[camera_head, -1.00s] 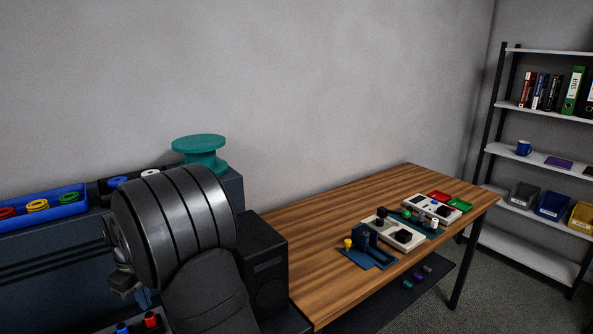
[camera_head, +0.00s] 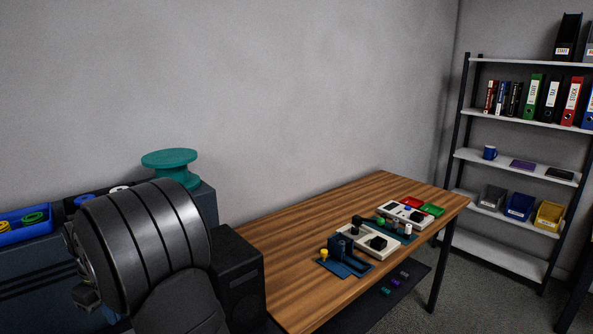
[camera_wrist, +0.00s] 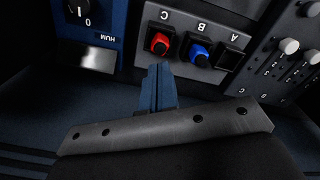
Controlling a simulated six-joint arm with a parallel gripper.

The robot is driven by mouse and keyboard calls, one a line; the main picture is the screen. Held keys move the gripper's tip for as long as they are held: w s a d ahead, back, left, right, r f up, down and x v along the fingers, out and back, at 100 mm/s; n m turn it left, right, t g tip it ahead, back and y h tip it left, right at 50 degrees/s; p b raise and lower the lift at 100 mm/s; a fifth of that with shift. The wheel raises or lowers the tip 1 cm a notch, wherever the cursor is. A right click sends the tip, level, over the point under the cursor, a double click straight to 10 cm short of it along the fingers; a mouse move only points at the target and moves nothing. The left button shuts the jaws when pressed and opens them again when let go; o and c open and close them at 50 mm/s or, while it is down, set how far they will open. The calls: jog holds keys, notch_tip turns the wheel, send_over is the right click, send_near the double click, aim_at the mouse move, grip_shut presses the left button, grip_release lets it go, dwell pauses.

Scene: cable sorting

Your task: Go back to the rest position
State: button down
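My gripper (camera_wrist: 158,72) shows in the wrist view as two blue fingers pressed together with nothing visible between them. It points toward a panel with a red button (camera_wrist: 160,43) and a blue button (camera_wrist: 199,54), apart from both as far as I can tell. In the head view my dark grey arm fills the lower left, and my gripper's fingers are not visible there.
A teal spool (camera_head: 170,163) stands on a dark cabinet behind my arm. A blue tray (camera_head: 25,238) is at far left. Shelves (camera_head: 520,150) stand at right.

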notch_tip(320, 180, up, 2)
jog(key=shift+r, duration=0.1)
notch_tip(320, 180, down, 7)
jog(key=shift+f, duration=0.1)
notch_tip(320, 180, up, 8)
jog(key=r, duration=0.1)
jog(key=shift+t+y, duration=0.3)
jog(key=shift+y, duration=0.6)
jog(key=shift+w+a+f, duration=0.1)
jog(key=shift+w+f, duration=0.05)
jog(key=shift+f, duration=3.2)
